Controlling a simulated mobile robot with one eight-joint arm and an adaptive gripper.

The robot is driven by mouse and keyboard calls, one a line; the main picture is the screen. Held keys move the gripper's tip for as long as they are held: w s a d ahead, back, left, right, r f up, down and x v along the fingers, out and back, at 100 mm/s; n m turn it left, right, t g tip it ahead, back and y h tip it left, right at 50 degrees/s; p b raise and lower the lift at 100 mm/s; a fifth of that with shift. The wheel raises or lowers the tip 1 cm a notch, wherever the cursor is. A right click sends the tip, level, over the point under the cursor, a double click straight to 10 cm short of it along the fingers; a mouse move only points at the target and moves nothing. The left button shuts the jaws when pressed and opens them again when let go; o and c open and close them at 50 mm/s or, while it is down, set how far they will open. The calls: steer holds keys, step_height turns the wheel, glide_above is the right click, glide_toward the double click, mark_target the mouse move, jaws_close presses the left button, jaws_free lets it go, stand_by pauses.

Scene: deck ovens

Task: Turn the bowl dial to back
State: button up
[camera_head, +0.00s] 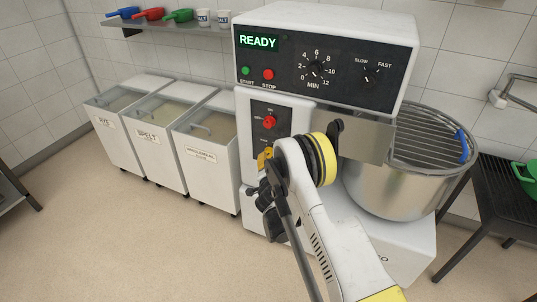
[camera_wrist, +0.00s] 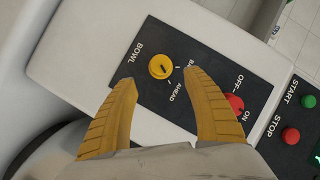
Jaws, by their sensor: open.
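The bowl dial (camera_wrist: 159,66) is a round yellow knob on a dark panel marked BOWL in the wrist view. AHEAD and a partly covered label starting "BA" stand beside it. A dark mark shows on the knob, but I cannot tell surely which label it points to. My gripper (camera_wrist: 160,80) is open, with its two yellow fingers on either side of the view and the dial just beyond the gap between the tips. It looks apart from the dial. In the head view my gripper (camera_head: 264,158) is at the lower panel, and the dial cannot be made out there.
A red on/off switch (camera_head: 269,122) sits above on the same panel; my right finger partly covers it in the wrist view. START (camera_wrist: 309,101) and STOP (camera_wrist: 290,135) buttons are nearby. The steel mixer bowl (camera_head: 390,190) stands right, flour bins (camera_head: 207,170) left.

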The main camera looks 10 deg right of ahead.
steer(key=b+x, duration=0.3)
steer(key=x, duration=0.4)
steer(key=shift+w+f, duration=0.25)
steer(key=shift+w, duration=0.05)
steer(key=shift+w+d, duration=0.15)
steer(key=shift+w, duration=0.35)
steer(key=shift+c, duration=0.2)
steer(key=shift+r, duration=0.1)
steer(key=c, duration=1.1)
